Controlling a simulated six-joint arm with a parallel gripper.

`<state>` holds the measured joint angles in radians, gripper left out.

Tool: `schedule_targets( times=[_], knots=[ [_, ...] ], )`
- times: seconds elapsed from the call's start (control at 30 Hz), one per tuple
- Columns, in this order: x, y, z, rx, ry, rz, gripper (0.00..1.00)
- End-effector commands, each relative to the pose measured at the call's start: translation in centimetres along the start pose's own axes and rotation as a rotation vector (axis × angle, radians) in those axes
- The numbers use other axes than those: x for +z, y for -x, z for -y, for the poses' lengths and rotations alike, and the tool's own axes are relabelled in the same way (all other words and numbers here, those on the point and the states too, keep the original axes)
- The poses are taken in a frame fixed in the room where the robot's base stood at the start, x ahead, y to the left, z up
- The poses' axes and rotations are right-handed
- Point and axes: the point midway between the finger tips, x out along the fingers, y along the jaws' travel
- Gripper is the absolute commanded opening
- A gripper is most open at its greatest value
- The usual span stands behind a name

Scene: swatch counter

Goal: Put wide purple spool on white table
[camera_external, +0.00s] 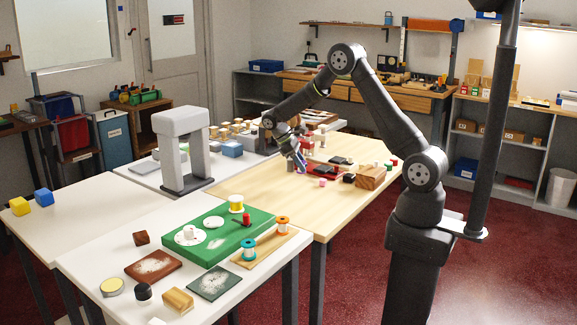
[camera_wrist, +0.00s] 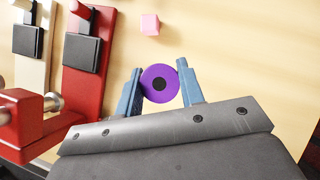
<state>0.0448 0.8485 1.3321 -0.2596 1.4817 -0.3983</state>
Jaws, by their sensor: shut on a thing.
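A purple spool (camera_wrist: 160,84), seen end-on with a dark centre, sits between the two blue fingers of my gripper (camera_wrist: 160,70) in the wrist view. The fingers touch it on both sides. In the outside view my gripper (camera_external: 300,160) hangs over the light wooden table, near a red device; the spool is too small to make out clearly there. White tabletops stand at the front (camera_external: 100,257), at the left (camera_external: 85,218) and at the back behind the wooden one (camera_external: 232,166).
The wooden table (camera_external: 240,186) carries red clamp-like devices (camera_wrist: 88,60), a pink cube (camera_wrist: 150,25) and a wooden block (camera_external: 371,177). The front white top holds a green board (camera_external: 210,250), other spools and swatches. A grey arch (camera_external: 183,140) stands at the back. The left white top is mostly clear.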

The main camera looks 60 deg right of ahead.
Motion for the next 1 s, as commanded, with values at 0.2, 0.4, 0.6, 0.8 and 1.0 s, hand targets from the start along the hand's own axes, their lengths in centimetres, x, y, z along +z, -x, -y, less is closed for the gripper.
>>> schedule_targets(
  times=[0.2, 0.4, 0.6, 0.8, 1.0],
  knots=[
    [6.4, -0.5, -3.6, 0.238, 0.361, 0.0, 0.14],
    [10.4, -1.0, -5.3, 0.411, 0.631, 0.001, 0.14],
    [12.3, -1.2, -5.9, 0.507, 0.781, 0.002, 0.14],
    [11.0, -1.3, -5.4, 0.531, 0.826, 0.003, 0.14],
    [6.0, -1.4, -3.6, 0.531, 0.827, 0.004, 0.14]
  ],
)
